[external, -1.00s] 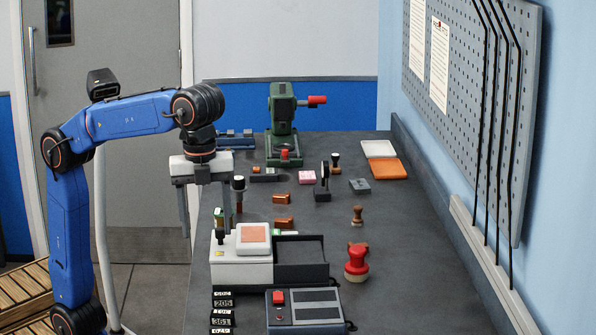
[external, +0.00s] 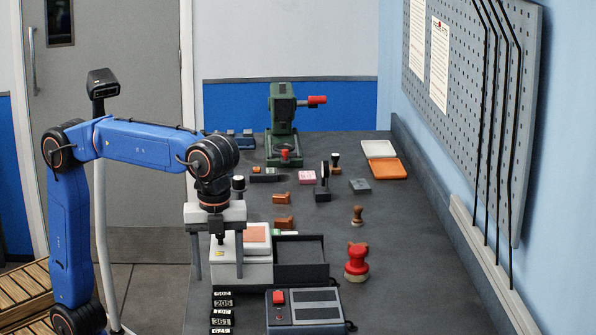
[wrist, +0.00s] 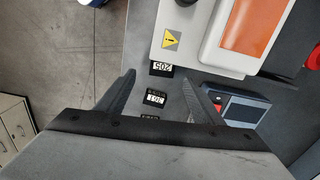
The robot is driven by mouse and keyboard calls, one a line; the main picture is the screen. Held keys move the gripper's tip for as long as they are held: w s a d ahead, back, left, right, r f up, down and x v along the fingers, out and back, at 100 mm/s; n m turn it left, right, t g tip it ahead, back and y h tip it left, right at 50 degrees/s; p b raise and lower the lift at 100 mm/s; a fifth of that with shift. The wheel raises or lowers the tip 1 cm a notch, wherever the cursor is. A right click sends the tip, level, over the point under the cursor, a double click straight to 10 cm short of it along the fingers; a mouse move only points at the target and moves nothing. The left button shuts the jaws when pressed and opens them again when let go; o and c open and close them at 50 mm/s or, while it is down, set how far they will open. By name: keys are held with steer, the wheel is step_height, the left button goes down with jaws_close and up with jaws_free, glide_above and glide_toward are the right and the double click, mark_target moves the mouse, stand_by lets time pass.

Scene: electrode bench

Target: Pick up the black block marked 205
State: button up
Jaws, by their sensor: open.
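In the wrist view the 205 block (wrist: 161,70) appears just ahead of the gap between the fingertips, partly under the edge of the pale machine in the picture. My gripper (external: 218,276) is open and empty, pointing down above the bench beside the white machine, higher than and behind the block. Its two fingers also show in the wrist view (wrist: 159,80). A second black block marked 361 (external: 221,321) lies in front of the 205 block.
A white machine with an orange pad (external: 256,234) stands right behind the block. A grey box with a red button (external: 305,309) stands close to its right. Another black block (external: 219,331) is at the picture's lower edge.

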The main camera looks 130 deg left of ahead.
mark_target(223, 296)
steer(key=shift+w+a+f, duration=0.1)
steer(key=shift+a+f, duration=0.05)
steer(key=shift+f, duration=2.9)
steer(key=shift+c, duration=0.2)
steer(key=c, duration=1.3)
steer(key=shift+r, duration=0.1)
